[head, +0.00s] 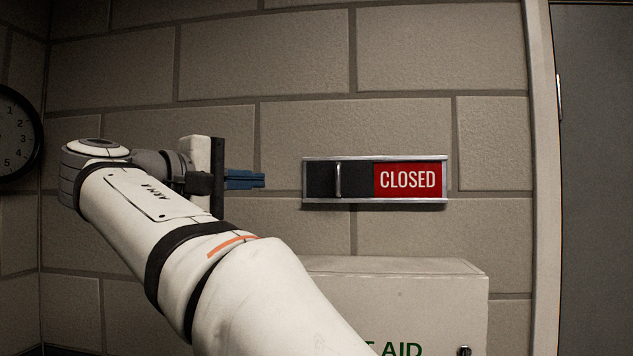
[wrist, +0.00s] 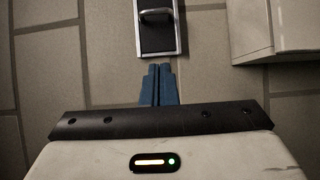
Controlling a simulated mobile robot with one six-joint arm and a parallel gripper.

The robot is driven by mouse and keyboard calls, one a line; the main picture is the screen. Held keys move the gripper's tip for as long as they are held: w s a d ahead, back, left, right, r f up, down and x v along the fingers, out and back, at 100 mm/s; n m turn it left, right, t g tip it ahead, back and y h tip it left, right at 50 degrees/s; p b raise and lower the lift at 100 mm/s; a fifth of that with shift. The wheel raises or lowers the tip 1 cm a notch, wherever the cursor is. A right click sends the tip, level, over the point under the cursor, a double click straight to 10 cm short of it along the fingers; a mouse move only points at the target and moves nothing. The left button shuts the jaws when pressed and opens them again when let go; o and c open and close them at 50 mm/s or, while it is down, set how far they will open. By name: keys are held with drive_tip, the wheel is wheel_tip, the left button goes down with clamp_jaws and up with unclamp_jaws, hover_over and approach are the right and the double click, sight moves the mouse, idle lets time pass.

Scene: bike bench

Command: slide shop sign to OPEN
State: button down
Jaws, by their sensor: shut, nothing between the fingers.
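The shop sign (head: 410,180) is on the block wall in the head view, in a silver frame. Its right part shows red with the word CLOSED. A dark sliding panel (head: 358,181) covers the left and middle, with an upright silver handle (head: 338,180) on it. My gripper (head: 262,181) has blue fingers and is shut and empty, to the left of the sign at about its height. In the wrist view the shut fingertips (wrist: 158,68) point toward the near end of the sign frame (wrist: 162,55), with the handle (wrist: 156,14) beyond at the top edge. Contact with the frame cannot be told.
A white first-aid box (head: 400,275) is on the wall below the sign; it also shows at the wrist view's upper right (wrist: 270,28). A clock (head: 15,135) hangs at the far left. A door frame (head: 543,180) stands at the right. The wall above the sign is clear.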

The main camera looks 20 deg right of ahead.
drive_tip(key=shift+d, duration=0.1)
drive_tip(key=p, duration=0.3)
approach(339, 179)
drive_tip(key=w+d, duration=0.4)
drive_tip(key=d, duration=0.1)
drive_tip(key=shift+w+d+f, duration=0.1)
drive_tip(key=shift+d+f, duration=0.1)
drive_tip(key=shift+f, duration=0.15)
